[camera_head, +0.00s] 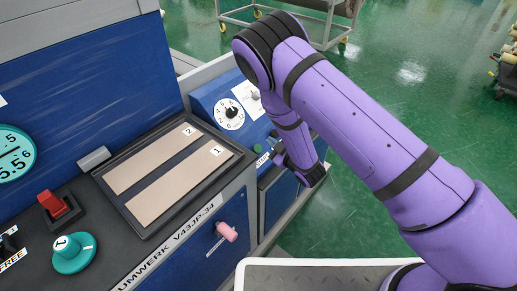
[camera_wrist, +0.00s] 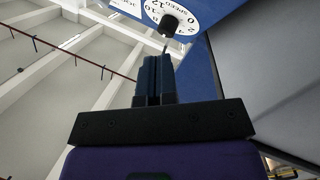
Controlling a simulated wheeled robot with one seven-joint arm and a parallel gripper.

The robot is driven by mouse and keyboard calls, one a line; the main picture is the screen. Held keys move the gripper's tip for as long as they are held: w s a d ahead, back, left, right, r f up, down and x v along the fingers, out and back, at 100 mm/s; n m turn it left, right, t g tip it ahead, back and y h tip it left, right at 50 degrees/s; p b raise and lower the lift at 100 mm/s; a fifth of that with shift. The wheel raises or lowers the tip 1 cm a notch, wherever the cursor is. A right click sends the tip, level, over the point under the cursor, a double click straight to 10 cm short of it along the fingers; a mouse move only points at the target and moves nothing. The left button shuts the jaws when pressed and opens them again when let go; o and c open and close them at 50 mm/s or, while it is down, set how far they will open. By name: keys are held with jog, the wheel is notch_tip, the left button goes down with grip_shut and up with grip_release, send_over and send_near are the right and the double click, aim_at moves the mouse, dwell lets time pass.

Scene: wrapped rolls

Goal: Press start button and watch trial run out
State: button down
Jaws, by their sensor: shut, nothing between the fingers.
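My gripper (camera_wrist: 153,62) is shut and empty in the wrist view, its dark fingers pointing up towards a blue control panel (camera_wrist: 215,12). Just past the fingertips is a speed dial with a black knob (camera_wrist: 168,25); I cannot tell whether they touch. In the head view the blue panel carries a round white dial (camera_head: 229,113) and a small green button (camera_head: 258,148). My purple arm comes in from the right, and its wrist hangs by the panel's right side. The fingertips are not clear there.
Left of the panel, a black tray (camera_head: 178,174) holds two tan strips marked 1 and 2. A red switch (camera_head: 55,203), a teal knob (camera_head: 73,252) and a pink knob (camera_head: 227,231) are on the machine. A wheeled cart (camera_head: 290,22) stands behind on open green floor.

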aim_at(256, 145)
jog(key=shift+w+a+f, duration=0.4)
jog(key=shift+a+f, duration=0.15)
jog(key=shift+f, duration=0.25)
jog(key=shift+w+a+f, duration=0.45)
jog(key=shift+a+f, duration=0.05)
jog(key=shift+f, duration=0.3)
jog(key=shift+w+a+f, duration=0.4)
jog(key=shift+a+f, duration=0.15)
jog(key=shift+f, duration=0.25)
jog(key=shift+f, duration=0.1)
jog(key=shift+w+a+f, duration=0.15)
jog(key=shift+a+f, duration=0.05)
jog(key=shift+f, duration=0.05)
jog(key=shift+w+a+f, duration=0.35)
jog(key=shift+a+f, duration=0.1)
jog(key=shift+f, duration=0.15)
dwell(1.7)
dwell(0.4)
jog(key=shift+s+d+r, duration=0.25)
jog(key=shift+d+r, duration=0.1)
jog(key=shift+r, duration=0.15)
jog(key=shift+s+d+r, duration=0.25)
jog(key=shift+d+r, duration=0.05)
jog(key=shift+r, duration=0.15)
jog(key=shift+r, duration=0.1)
